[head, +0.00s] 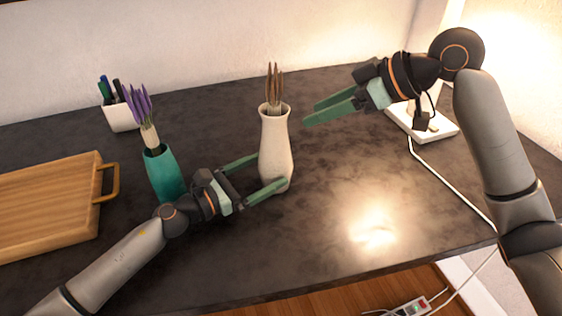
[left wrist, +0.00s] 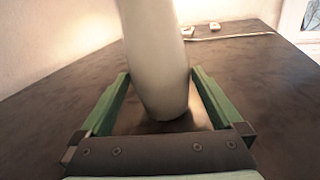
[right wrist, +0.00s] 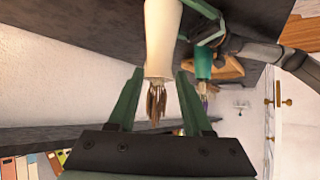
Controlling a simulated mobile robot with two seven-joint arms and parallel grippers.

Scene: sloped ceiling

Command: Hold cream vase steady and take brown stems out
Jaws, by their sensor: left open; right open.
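The cream vase (head: 275,150) stands upright on the dark counter, with the brown stems (head: 274,84) sticking up out of its mouth. My left gripper (head: 270,172) is open, with its green fingers on either side of the vase's lower body; in the left wrist view the vase (left wrist: 154,60) stands between the fingers, with gaps visible. My right gripper (head: 308,114) is open and empty, to the right of the vase's neck and apart from it. In the right wrist view the vase (right wrist: 161,40) and stems (right wrist: 157,103) appear upside down, ahead of the fingers.
A teal vase (head: 164,174) with purple flowers (head: 141,105) stands left, close to my left gripper. A white pen cup (head: 122,117) and a wooden cutting board (head: 50,205) are further left. A white lamp base (head: 440,128) with a cable is at right. The counter's front right is clear.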

